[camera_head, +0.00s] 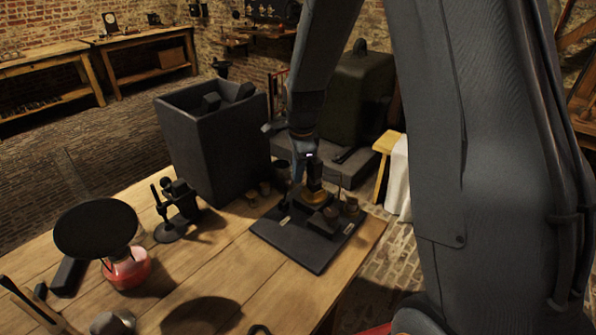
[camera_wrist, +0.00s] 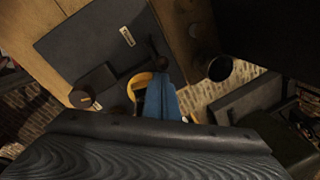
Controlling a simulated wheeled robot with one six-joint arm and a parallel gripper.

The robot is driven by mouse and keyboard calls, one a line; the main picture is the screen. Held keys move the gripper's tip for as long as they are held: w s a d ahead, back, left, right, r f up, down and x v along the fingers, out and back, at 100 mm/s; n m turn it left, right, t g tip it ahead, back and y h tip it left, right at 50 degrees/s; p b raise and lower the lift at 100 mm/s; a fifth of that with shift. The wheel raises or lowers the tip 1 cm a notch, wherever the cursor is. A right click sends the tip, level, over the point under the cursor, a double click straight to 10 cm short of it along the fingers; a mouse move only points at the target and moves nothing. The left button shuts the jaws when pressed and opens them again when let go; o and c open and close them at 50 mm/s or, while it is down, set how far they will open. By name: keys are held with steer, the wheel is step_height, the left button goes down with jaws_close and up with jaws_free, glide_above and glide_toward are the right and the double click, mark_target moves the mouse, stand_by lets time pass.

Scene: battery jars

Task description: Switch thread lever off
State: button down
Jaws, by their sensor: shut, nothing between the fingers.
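A dark flat board (camera_head: 300,246) lies on the wooden table and carries small dark parts and pale labels. The board also shows in the wrist view (camera_wrist: 75,45). A thin dark lever-like part (camera_wrist: 156,42) stands beside one pale label (camera_wrist: 127,36); its setting and the label's words are too small to read. A dark block (camera_wrist: 95,80) sits on the board. My gripper (camera_head: 298,174) is over the board's far side, by a brass-coloured round part. In the wrist view its blue fingers (camera_wrist: 162,104) are together and empty, close to the lever's base; contact cannot be told.
A tall dark bin (camera_head: 212,145) stands behind the board. Small round jars (camera_head: 258,193) stand between them. A dark stand (camera_head: 177,215) and a red lamp-like object (camera_head: 127,268) with a black disc are at left. The table's right edge is close to the board.

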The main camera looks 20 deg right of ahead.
steer(key=shift+s+a+r, duration=0.15)
steer(key=shift+s+a, duration=0.05)
steer(key=shift+a, duration=0.05)
steer(key=shift+s+a+r+p, duration=0.15)
steer(key=shift+s+a+p, duration=0.55)
steer(key=shift+a, duration=0.3)
steer(key=shift+s+a+r+p, duration=0.1)
steer(key=shift+s+a+p, duration=0.45)
steer(key=shift+s+a, duration=0.35)
steer(key=shift+w+a, duration=0.1)
steer(key=shift+a, duration=0.1)
steer(key=shift+s+a+r+p, duration=0.3)
steer(key=shift+s+a+p, duration=0.1)
steer(key=shift+a+p, duration=0.1)
